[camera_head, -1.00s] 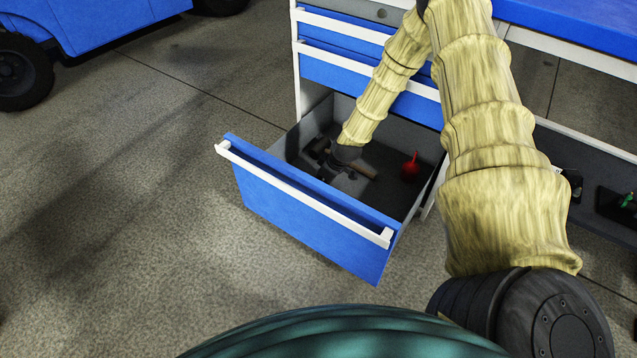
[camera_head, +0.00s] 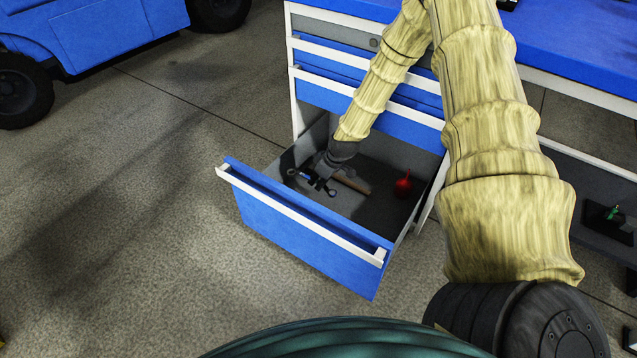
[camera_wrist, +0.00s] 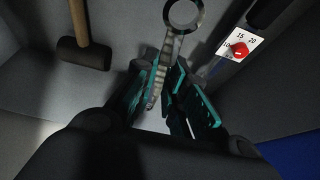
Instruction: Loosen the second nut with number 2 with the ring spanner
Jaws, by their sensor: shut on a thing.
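The ring spanner (camera_wrist: 172,50) is a grey metal tool. In the wrist view its ring end points away from my gripper, and its shank runs back between the fingers. My gripper (camera_wrist: 165,90) is shut on the shank. The spanner appears lifted a little off the drawer floor. The second nut with number 2 is not seen in either view.
The open blue drawer (camera_head: 300,222) has a white handle. It holds a wooden-handled mallet (camera_wrist: 84,52) and a red object (camera_head: 403,184). A white numbered card (camera_wrist: 240,43) shows in the wrist view. A blue worktop (camera_head: 590,45) is above, and a blue vehicle (camera_head: 110,35) stands left.

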